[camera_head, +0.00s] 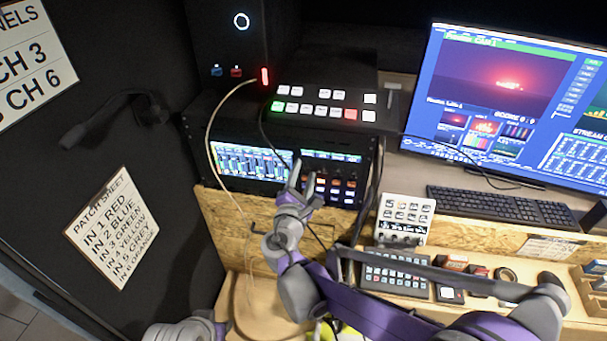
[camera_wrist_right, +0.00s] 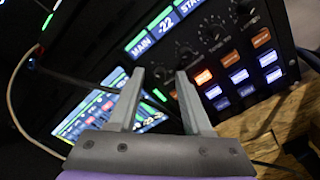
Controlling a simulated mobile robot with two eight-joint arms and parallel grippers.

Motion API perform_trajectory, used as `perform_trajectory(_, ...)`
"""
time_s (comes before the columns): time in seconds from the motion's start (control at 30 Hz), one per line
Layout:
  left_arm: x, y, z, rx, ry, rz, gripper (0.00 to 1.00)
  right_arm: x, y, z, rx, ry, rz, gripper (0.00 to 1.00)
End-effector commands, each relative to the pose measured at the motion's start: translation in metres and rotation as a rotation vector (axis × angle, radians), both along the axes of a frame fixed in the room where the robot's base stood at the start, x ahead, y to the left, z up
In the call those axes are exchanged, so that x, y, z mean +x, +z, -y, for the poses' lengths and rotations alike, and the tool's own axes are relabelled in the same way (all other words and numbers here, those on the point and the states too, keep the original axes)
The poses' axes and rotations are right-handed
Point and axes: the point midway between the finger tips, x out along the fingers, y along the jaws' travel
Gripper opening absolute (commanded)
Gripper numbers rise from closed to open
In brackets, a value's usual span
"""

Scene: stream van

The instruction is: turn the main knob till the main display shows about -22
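The main display reads "MAIN" (camera_wrist_right: 141,45) and "-22" (camera_wrist_right: 166,27) in the right wrist view. It sits at the top of a dark rack panel. The main knob (camera_wrist_right: 159,73), small and dark, appears below the display, between my right fingertips in that view. My right gripper (camera_head: 302,179) is at the front of the rack panel in the head view; its fingers (camera_wrist_right: 160,76) are spread apart with a gap visible around the knob. I cannot tell if they are in front of the knob or around it.
More knobs (camera_wrist_right: 213,35) and lit buttons (camera_wrist_right: 230,68) crowd the panel to the right. A level-meter screen (camera_head: 251,162) is left of my right gripper. A switcher (camera_head: 325,103) sits on top of the rack. A thin cable (camera_head: 211,135) hangs in front of the rack's left side.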

Motion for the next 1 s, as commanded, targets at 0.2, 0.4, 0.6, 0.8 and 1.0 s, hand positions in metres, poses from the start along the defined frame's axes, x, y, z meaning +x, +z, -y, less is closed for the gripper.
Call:
perform_trajectory(0.2, 0.0, -0.001, 0.0, 0.0, 0.0, -0.001, 0.32, -0.005, 0.0, -0.001, 0.0, 0.001, -0.001, 0.49)
perform_trajectory(0.4, -0.002, -0.006, 0.0, 0.0, 0.0, -0.004, 0.32, -0.036, -0.001, -0.008, 0.001, 0.004, 0.0, 0.49)
perform_trajectory(0.6, -0.003, -0.012, 0.0, 0.0, 0.0, -0.006, 0.32, -0.076, -0.001, -0.016, 0.001, 0.004, -0.001, 0.49)
perform_trajectory(0.8, -0.004, -0.014, 0.0, 0.0, 0.0, -0.008, 0.32, -0.101, -0.001, -0.021, 0.001, 0.002, 0.0, 0.49)
perform_trajectory(1.0, -0.004, -0.014, 0.0, 0.0, 0.0, -0.008, 0.32, -0.107, 0.0, -0.021, 0.0, 0.0, 0.0, 0.49)
